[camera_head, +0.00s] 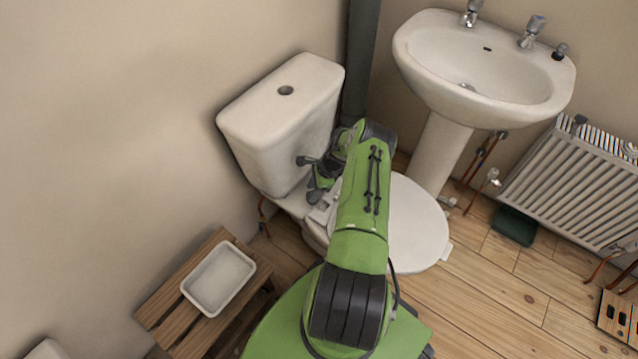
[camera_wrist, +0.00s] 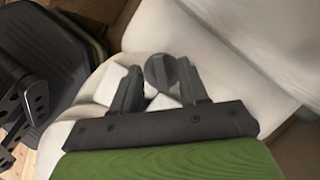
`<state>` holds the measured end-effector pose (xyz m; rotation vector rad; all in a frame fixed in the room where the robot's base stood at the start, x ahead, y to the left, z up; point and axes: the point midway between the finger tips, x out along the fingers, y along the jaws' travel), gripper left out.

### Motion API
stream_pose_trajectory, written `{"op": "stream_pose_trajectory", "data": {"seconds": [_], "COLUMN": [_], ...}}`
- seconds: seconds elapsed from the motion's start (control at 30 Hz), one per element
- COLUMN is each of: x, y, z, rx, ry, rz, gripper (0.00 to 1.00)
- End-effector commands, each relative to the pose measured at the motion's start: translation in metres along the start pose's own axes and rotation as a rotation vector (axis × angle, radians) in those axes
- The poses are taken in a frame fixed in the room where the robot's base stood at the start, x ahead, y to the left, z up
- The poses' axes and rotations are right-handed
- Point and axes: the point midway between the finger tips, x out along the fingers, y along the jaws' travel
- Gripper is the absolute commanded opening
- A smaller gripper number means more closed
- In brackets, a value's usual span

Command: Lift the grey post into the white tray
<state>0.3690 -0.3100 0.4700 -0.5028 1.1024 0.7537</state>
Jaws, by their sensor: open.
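The grey post (camera_wrist: 160,71) shows in the wrist view as a dark grey piece with a rounded end, between the two fingertips of my gripper (camera_wrist: 158,82). My gripper is open, and I cannot tell whether either finger touches the post. In the head view my gripper (camera_head: 318,190) is low beside the toilet cistern, over the back of the toilet, and the arm partly hides it. The post is hard to tell from the fingers there. The white tray (camera_head: 218,278) lies empty on a wooden slatted stool at the lower left, well apart from my gripper.
The toilet cistern (camera_head: 282,120) stands close behind my gripper, with a dark flush lever near it. Small white pieces (camera_wrist: 112,84) lie by the fingers. The wooden stool (camera_head: 160,300) stands against the left wall. A basin (camera_head: 440,80) and radiator (camera_head: 575,185) are at the right.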

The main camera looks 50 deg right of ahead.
Motion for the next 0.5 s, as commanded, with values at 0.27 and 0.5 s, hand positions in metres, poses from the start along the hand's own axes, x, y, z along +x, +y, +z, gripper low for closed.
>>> {"op": "stream_pose_trajectory", "data": {"seconds": [0.27, 0.5], "x": [0.004, 0.0037], "y": [-0.0002, -0.0002], "z": [0.0005, 0.0004], "rx": [-0.001, -0.001], "ry": [0.0, 0.0], "rz": [0.0, 0.0], "gripper": [0.44, 0.11]}}
